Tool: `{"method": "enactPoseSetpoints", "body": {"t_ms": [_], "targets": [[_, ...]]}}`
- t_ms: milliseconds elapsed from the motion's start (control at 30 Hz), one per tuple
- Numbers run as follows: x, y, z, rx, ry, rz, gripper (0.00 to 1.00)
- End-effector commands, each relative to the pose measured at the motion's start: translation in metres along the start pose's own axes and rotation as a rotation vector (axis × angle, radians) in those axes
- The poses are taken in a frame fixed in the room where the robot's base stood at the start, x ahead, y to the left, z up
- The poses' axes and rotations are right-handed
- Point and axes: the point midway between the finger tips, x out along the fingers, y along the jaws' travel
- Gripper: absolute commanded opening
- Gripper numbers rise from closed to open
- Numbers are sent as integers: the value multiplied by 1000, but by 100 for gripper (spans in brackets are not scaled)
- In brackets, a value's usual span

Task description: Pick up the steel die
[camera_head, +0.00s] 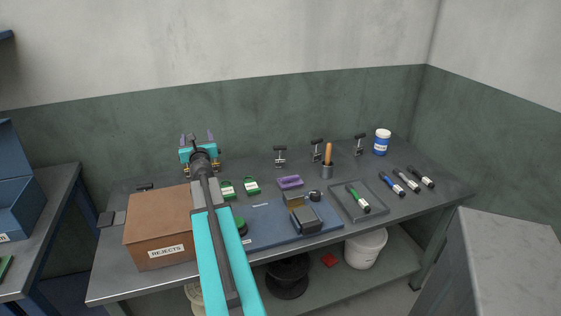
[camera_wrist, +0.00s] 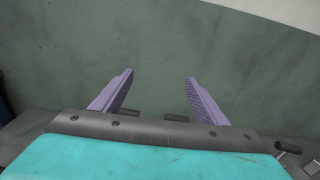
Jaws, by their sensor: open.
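My gripper (camera_head: 197,137) is raised over the back left of the workbench. Its two purple fingers are apart with nothing between them, as the wrist view (camera_wrist: 160,78) also shows. A small round steel piece (camera_head: 315,196), which looks like the steel die, sits near the back right of the blue mat (camera_head: 262,232). It is too small to make out fully. My gripper is well to its left and above the bench. The wrist view shows mostly green wall and no die.
A brown REJECTS box (camera_head: 150,240) stands at front left. A small open case (camera_head: 304,218) sits beside the steel piece, with a purple block (camera_head: 290,182) behind. A grey tray (camera_head: 368,190) holds a green marker. An orange-handled tool (camera_head: 328,155) stands upright behind.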

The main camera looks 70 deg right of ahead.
Motion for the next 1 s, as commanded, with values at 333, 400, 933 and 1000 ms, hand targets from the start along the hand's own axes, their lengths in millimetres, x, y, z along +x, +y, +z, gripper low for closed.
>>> {"method": "enactPoseSetpoints", "body": {"t_ms": [333,400,933,1000], "targets": [[-14,-138,-54,12,6,-89,67],[-20,-166,-65,16,4,-109,67],[-77,-328,-118,28,-28,-236,67],[-80,-334,-120,29,-30,-241,67]]}}
